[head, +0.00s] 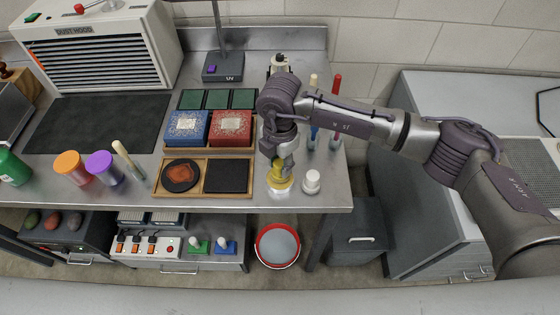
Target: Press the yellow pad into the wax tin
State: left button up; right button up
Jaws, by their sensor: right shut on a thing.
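My right gripper (281,163) points down over the right part of the steel bench and is shut on the yellow pad (281,184). The pad shows as a small yellow round shape just under the fingertips, partly hidden by them. A pale, shiny rim shows directly below the pad; it may be the wax tin, but its inside is hidden and I cannot tell whether the pad touches it. My left gripper is not in view.
A white knobbed piece (311,182) stands close to the right of the gripper. A wooden tray (215,194) with a dark round dish and a black square lies to its left. Brushes (334,115) stand behind. The bench's front edge (300,208) is near.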

aim_at(280, 163)
jog(key=shift+f+b, duration=0.6)
jog(key=shift+b, duration=0.05)
dwell(1.7)
jog(key=shift+r+p, duration=1.9)
jog(key=shift+r, duration=1.7)
